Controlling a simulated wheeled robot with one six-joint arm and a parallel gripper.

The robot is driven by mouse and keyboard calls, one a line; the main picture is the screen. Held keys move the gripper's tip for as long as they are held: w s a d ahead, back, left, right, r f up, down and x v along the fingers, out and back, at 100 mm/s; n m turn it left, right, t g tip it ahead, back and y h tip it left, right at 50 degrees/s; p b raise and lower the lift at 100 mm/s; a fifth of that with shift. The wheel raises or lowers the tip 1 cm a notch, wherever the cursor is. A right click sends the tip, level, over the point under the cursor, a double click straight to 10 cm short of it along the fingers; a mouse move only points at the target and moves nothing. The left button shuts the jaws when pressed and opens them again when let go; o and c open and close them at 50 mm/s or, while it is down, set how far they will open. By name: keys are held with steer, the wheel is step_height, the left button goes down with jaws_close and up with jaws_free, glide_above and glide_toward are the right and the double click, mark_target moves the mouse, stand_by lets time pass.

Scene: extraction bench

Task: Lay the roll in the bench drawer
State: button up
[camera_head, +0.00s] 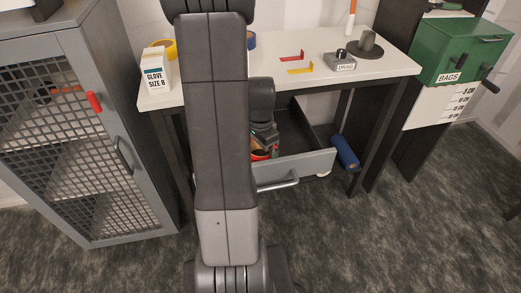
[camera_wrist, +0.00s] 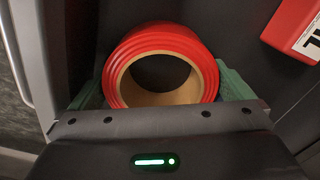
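The red roll (camera_wrist: 207,62), a ring of tape with a tan core, sits between the green fingertips of my gripper (camera_wrist: 160,92) in the wrist view. Both fingers appear to press on its sides. In the head view, my gripper (camera_head: 264,148) reaches down into the open bench drawer (camera_head: 318,161), and a bit of the red roll (camera_head: 259,156) shows below it. The drawer has a grey front and dark inside. Whether the roll touches the drawer floor cannot be told. My arm hides the drawer's left part.
A red box with a white label (camera_wrist: 300,28) lies right of the roll in the wrist view. The white bench top (camera_head: 215,82) above carries a glove box (camera_head: 156,72) and a DRAG block (camera_head: 341,64). A blue roll (camera_head: 345,151) is right of the drawer. A mesh cabinet (camera_head: 70,125) stands left.

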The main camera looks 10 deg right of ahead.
step_height(320, 180, up, 12)
steer(key=p, duration=0.2)
steer(key=shift+r, duration=0.2)
stand_by(1.2)
